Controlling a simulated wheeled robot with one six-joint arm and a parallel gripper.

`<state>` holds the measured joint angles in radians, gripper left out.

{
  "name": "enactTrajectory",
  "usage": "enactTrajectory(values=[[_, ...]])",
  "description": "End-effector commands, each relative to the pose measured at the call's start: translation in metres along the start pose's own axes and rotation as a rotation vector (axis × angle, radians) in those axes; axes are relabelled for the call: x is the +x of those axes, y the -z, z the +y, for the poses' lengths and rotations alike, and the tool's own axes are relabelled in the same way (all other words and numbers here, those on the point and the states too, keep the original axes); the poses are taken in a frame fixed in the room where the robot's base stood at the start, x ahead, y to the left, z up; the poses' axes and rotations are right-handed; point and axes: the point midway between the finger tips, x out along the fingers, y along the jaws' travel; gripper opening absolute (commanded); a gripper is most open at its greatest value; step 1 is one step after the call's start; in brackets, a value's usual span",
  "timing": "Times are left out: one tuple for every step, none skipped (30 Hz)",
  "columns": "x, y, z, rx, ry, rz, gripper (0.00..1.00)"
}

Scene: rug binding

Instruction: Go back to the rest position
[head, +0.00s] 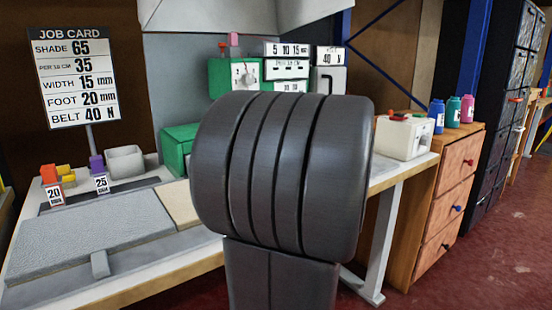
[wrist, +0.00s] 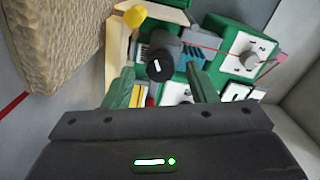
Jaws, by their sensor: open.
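My gripper (wrist: 163,78) shows in the wrist view with its two green fingers apart and nothing held between them. A dark knob with a white mark (wrist: 160,66) appears between and beyond the fingertips; I cannot tell how far away it is. The green machine (wrist: 228,38) with a white dial plate lies beyond, to the right. In the head view my dark grey arm fills the middle and hides the gripper and part of the green machine (head: 221,78).
The workbench (head: 190,238) carries a grey pad (head: 85,240), a job card (head: 75,78), orange and purple numbered pieces and a grey bin (head: 125,162). A white machine (head: 403,138) stands right of my arm. A wooden drawer cabinet (head: 450,185) holds coloured bottles. Red floor is open at right.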

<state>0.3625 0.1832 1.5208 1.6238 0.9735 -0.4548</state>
Motion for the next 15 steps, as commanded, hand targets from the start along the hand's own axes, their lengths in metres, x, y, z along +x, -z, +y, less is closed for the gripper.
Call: enactTrajectory(values=[[-0.009,0.001,-0.002,0.001,-0.001,0.003,0.52],[-0.015,0.002,-0.002,0.000,-0.001,0.004,0.52],[-0.022,0.001,-0.002,0.000,-0.001,0.004,0.52],[-0.027,0.002,-0.002,0.001,-0.002,0.004,0.52],[-0.032,0.002,-0.002,0.001,-0.001,0.004,0.52],[-0.039,0.002,-0.002,0.000,-0.001,0.004,0.52],[-0.044,0.002,-0.002,0.000,-0.001,0.004,0.52],[-0.049,0.001,-0.002,0.000,-0.001,0.004,0.52],[-0.056,0.002,-0.002,0.000,-0.001,0.004,0.52],[-0.060,0.001,-0.002,0.000,-0.001,0.004,0.52],[-0.065,0.002,-0.002,0.000,-0.001,0.004,0.52],[-0.071,0.001,-0.002,0.001,-0.001,0.004,0.52],[-0.076,0.001,-0.002,0.000,-0.001,0.004,0.52],[-0.080,0.001,-0.002,0.000,-0.001,0.004,0.52],[-0.086,0.001,-0.002,0.000,-0.001,0.004,0.52]])
